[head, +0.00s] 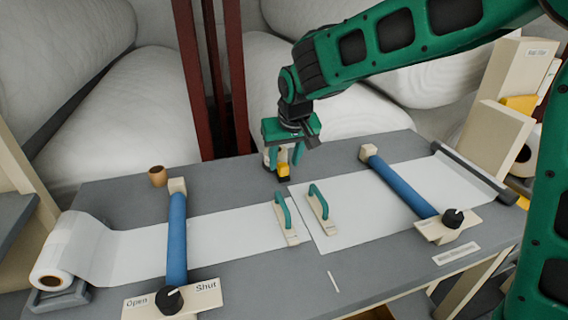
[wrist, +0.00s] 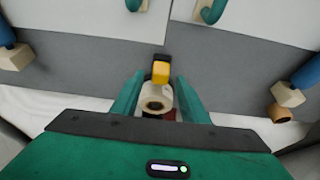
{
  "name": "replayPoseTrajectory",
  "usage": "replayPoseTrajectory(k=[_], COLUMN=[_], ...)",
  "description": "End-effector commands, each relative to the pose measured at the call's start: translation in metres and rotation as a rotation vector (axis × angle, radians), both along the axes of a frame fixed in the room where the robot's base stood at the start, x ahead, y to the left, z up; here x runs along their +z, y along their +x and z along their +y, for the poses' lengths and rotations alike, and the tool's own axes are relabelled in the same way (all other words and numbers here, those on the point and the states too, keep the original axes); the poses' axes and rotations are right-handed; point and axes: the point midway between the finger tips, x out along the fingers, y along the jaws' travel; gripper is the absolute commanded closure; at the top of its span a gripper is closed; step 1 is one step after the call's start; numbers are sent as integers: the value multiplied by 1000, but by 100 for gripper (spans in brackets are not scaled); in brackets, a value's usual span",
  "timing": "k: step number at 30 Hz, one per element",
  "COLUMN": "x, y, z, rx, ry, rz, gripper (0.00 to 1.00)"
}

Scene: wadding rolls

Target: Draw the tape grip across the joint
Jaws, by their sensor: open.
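The tape grip, a yellow block (head: 283,170) with a black end and a pale tape roll, sits at the far edge of the grey table (head: 235,195). In the wrist view the yellow block (wrist: 161,72) and the roll (wrist: 157,97) lie between my fingers. My gripper (head: 284,160) is open, pointing down, with a finger on either side of the tape grip; contact cannot be told. The left white sheet (head: 215,234) and right white sheet (head: 345,225) meet at a thin joint line, nearer the front than the tape grip.
Two cream blocks with teal handles (head: 281,210) (head: 315,195) stand either side of the joint. Blue bars (head: 177,240) (head: 400,185) cross the sheets, each with a black knob (head: 169,299) (head: 452,218) at its front. A small brown cup (head: 157,176) stands at the back left.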

Motion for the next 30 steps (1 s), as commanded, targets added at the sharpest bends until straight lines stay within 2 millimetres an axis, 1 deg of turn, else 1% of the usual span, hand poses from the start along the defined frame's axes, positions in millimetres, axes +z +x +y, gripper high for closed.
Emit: replayPoseTrajectory(k=[1, 6, 16, 17, 18, 20, 21, 26, 30], x=[-6, -17, -19, -19, -19, -19, -19, -19, -19], y=[2, 7, 8, 8, 8, 8, 8, 7, 1], z=[1, 2, 2, 2, 2, 2, 2, 2, 6], rx=[0, 0, 0, 0, 0, -1, -1, 0, 8], ry=[-1, 0, 0, 0, 0, 1, 1, 0, 0], rz=[2, 0, 0, 0, 0, -1, -1, -1, -1], gripper=[59, 59, 59, 67, 76, 90, 100, 100, 100])
